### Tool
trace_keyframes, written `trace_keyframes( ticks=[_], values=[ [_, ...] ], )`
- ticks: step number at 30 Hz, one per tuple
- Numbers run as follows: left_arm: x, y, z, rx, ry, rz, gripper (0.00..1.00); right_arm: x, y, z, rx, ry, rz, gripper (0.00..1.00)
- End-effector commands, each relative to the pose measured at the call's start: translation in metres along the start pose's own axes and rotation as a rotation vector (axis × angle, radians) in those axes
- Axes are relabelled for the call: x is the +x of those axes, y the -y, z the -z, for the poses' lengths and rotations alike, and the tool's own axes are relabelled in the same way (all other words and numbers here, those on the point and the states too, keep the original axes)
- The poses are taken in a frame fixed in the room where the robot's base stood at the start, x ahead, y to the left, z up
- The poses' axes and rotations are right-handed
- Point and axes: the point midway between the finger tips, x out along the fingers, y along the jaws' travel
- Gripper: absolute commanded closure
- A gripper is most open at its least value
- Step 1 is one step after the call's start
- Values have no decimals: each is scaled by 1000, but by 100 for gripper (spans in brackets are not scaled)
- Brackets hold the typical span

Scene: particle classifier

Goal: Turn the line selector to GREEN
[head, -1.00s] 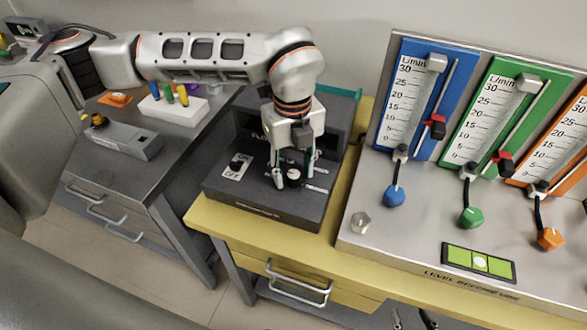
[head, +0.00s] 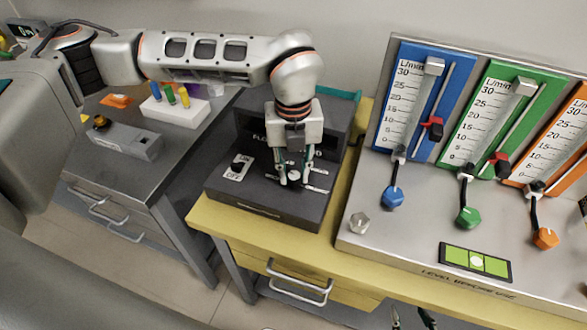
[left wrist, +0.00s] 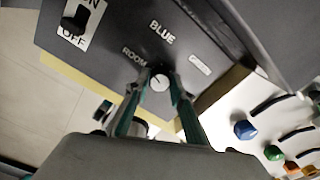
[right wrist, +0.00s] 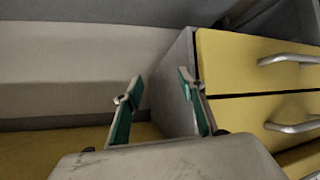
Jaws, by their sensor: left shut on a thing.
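The line selector is a small round knob with a white face (left wrist: 160,83) on a dark grey box (head: 258,208). It also shows in the head view (head: 294,176). Printed labels ROOM (left wrist: 134,57), BLUE (left wrist: 161,33) and a small boxed one (left wrist: 200,64), too blurred to read, surround it. A dark mark crosses the knob's face; its exact direction is hard to tell. My left gripper (head: 294,180) points down at the box, its fingers shut on the knob from both sides. My right gripper (right wrist: 157,90) is open and empty, near yellow drawers.
An ON/OFF switch (head: 239,167) sits left of the knob on the box. At right, a sloped metal panel (head: 415,228) carries blue, green and orange flow meters with matching knobs. A grey device (head: 128,141) and colored vials in a white rack (head: 180,113) stand on the left bench.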

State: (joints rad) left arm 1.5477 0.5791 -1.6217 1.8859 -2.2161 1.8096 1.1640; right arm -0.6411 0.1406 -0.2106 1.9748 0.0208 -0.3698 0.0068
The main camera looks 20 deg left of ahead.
Motion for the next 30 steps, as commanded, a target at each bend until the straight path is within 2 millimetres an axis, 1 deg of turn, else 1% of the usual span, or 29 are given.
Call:
trace_keyframes(
  ticks=[2, 14, 30],
  values=[
    [-2, 0, 0, 71, 0, 0, 98, -2, 0, 2, 2, -1, 1, 60],
    [-1, 0, 0, 452, -3, -1, 98, -6, 2, 0, 7, 12, 5, 60],
    [-1, 1, 0, 966, -7, -1, 98, -11, -1, 16, 5, -5, 1, 60]
  ],
)
